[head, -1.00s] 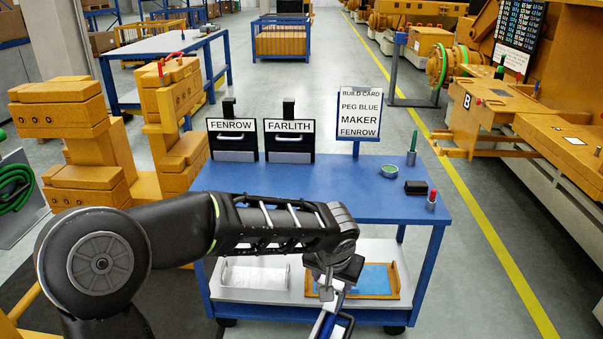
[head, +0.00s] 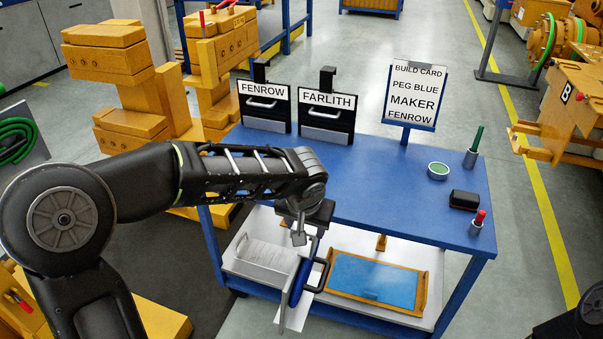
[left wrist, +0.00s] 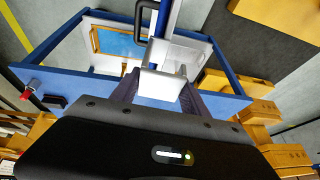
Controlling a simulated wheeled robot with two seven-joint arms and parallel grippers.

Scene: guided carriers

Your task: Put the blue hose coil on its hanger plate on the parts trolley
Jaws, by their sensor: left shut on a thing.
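My left gripper (head: 300,238) is shut on a pale grey block (left wrist: 162,85), part of a thing that hangs below it. The hanging thing shows nearly edge-on: a round blue part (head: 297,281), taken as the blue hose coil, with a pale plate and a black handle loop. It is in front of the blue parts trolley (head: 360,190), at about lower-shelf height. Two dark upright plates stand at the trolley's back left, marked FENROW (head: 264,108) and FARLITH (head: 326,117). A card (head: 414,92) reads PEG BLUE, MAKER FENROW. My right gripper does not show.
On the trolley's right are a green-topped tin (head: 438,171), a black block (head: 464,200), a green-handled tool (head: 475,147) and a red-topped holder (head: 478,222). The lower shelf holds a white tray (head: 240,265) and a wooden-framed blue tray (head: 335,291). The top's middle is clear.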

